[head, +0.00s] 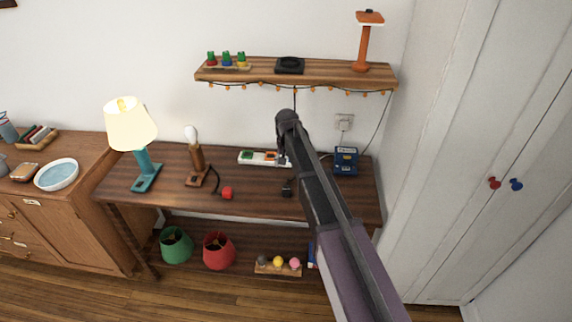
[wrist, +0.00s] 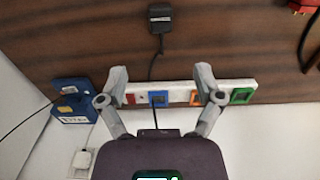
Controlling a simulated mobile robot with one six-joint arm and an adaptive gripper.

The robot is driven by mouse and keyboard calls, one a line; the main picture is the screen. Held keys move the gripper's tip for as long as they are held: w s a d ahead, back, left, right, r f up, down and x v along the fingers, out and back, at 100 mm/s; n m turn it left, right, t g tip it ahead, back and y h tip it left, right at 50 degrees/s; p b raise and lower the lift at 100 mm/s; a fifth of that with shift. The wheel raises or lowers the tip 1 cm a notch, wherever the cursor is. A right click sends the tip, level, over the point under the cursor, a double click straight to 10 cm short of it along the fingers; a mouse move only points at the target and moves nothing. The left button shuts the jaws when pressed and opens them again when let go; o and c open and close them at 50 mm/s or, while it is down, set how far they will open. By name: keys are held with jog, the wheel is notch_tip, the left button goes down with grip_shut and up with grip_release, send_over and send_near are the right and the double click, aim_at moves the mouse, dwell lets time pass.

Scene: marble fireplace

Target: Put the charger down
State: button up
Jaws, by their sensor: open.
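The charger looks to be the small black block (wrist: 160,17) with a cable, lying on the dark wooden table (wrist: 90,30). It also shows in the head view (head: 287,188), just left of my arm. My gripper (wrist: 161,74) is open, its two fingers spread above a white power strip (wrist: 180,86) with red, blue, orange and green sockets. Nothing is held between the fingers. The charger lies apart from the fingertips, beyond them in the wrist view. In the head view my arm hides the fingers and part of the strip (head: 252,157).
A blue box (head: 346,160) stands right of the strip, below a wall socket (head: 344,121). A red object (head: 227,192), a bare-bulb lamp (head: 196,160) and a lit teal lamp (head: 143,163) stand to the left. A shelf (head: 330,76) hangs above. The table's front right is largely clear.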

jog(key=s+d, duration=2.2)
jog(key=s, duration=0.3)
jog(key=shift+s+d, duration=0.4)
